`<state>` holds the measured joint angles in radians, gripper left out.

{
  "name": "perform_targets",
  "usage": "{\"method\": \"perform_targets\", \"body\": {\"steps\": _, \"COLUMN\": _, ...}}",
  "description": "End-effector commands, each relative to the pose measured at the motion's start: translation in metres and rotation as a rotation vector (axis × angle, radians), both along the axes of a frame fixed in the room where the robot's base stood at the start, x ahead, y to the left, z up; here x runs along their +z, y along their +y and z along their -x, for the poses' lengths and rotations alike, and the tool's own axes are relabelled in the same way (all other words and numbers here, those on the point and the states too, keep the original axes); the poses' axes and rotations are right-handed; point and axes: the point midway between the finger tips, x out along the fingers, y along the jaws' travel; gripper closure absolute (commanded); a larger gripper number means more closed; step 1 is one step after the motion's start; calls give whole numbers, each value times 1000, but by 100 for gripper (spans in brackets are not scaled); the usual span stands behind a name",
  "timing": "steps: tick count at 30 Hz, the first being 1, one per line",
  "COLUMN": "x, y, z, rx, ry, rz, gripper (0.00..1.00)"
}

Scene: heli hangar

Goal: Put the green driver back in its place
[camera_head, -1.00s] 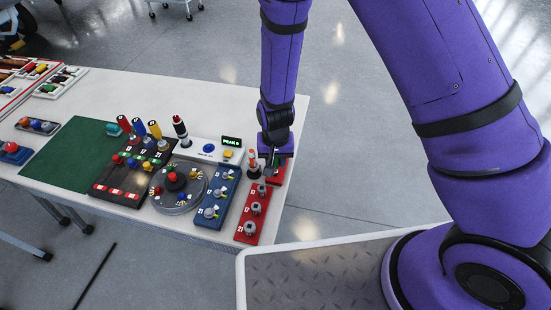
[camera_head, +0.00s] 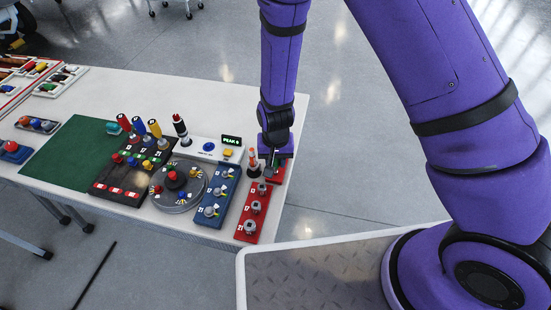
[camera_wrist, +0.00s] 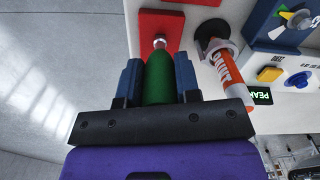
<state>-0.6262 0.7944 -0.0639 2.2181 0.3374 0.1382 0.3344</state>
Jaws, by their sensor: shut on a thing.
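The green driver (camera_wrist: 160,78) is between the two fingers of my gripper (camera_wrist: 158,82) in the wrist view. Its far end meets a small silver piece (camera_wrist: 159,41) on a red block (camera_wrist: 150,22); I cannot tell whether it is seated in it. In the head view my gripper (camera_head: 272,160) is at the right end of the table, over the red block (camera_head: 278,174), and mostly hides the driver. Red (camera_head: 123,122), blue (camera_head: 138,125) and yellow (camera_head: 154,129) handled drivers stand upright at a dark board.
An orange and white marker-like tool (camera_wrist: 226,75) stands close beside my gripper. A red panel (camera_head: 254,214) and a blue panel (camera_head: 219,198) with knobs lie in front. A white box (camera_head: 208,150) with a display is to the left. A green mat (camera_head: 75,155) is clear.

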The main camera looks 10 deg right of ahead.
Motion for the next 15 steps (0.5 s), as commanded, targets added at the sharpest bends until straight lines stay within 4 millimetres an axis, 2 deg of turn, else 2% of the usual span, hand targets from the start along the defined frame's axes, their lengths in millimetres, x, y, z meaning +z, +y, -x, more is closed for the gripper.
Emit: {"method": "perform_targets", "body": {"steps": 15, "x": -7, "y": 0, "z": 0, "rx": 0, "ry": 0, "rz": 0, "gripper": 94}}
